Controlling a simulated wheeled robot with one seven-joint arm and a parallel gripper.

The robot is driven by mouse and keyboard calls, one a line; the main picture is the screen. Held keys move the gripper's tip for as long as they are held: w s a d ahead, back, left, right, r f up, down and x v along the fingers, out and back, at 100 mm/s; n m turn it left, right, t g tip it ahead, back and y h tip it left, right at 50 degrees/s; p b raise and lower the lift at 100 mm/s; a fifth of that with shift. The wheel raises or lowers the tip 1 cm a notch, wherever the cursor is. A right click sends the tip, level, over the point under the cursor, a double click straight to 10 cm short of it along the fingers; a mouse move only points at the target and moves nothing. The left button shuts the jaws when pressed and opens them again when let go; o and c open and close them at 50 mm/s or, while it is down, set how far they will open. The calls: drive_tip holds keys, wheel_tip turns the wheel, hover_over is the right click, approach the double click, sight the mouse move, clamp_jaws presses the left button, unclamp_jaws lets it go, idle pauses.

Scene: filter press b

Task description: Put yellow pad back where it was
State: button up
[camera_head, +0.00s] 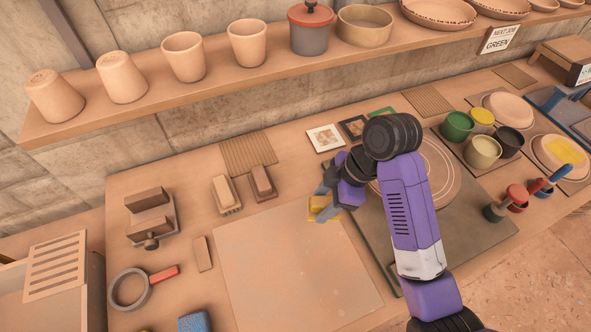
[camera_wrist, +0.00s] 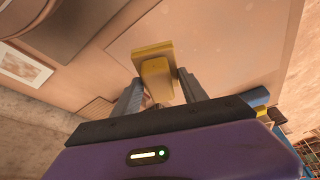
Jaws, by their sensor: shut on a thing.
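The yellow pad (camera_head: 317,206) is at the tips of my gripper (camera_head: 328,206), at the upper right edge of the pale square board (camera_head: 290,262). In the wrist view the yellow pad (camera_wrist: 154,69) shows a flat plate with a narrower block between the two fingers of my gripper (camera_wrist: 160,90). My gripper is shut on that block. I cannot tell whether the pad touches the board or hangs just above it. My arm hides part of the area right of the pad.
Two brushes (camera_head: 226,194) and a magnifier-like ring (camera_head: 130,290) lie left. A shelf (camera_head: 215,82) with pots overhangs the back. The pale board's middle is clear.

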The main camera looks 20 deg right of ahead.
drive_tip(key=w+b, duration=0.1)
drive_tip(key=w, duration=0.4)
drive_tip(key=w+f+b, duration=0.1)
drive_tip(key=w, duration=0.4)
drive_tip(key=w+f+b, duration=0.1)
drive_tip(key=w, duration=0.4)
drive_tip(key=shift+w+f, duration=0.25)
drive_tip(key=shift+w, duration=0.05)
wheel_tip(320, 180, down, 4)
drive_tip(key=shift+r+p, duration=0.1)
drive_tip(key=shift+p, duration=0.35)
drive_tip(key=shift+w, duration=0.1)
drive_tip(key=shift+w+f, duration=0.1)
drive_tip(key=shift+f, duration=0.25)
drive_tip(key=shift+f, duration=0.2)
drive_tip(key=o, duration=1.2)
drive_tip(key=shift+r, duration=0.1)
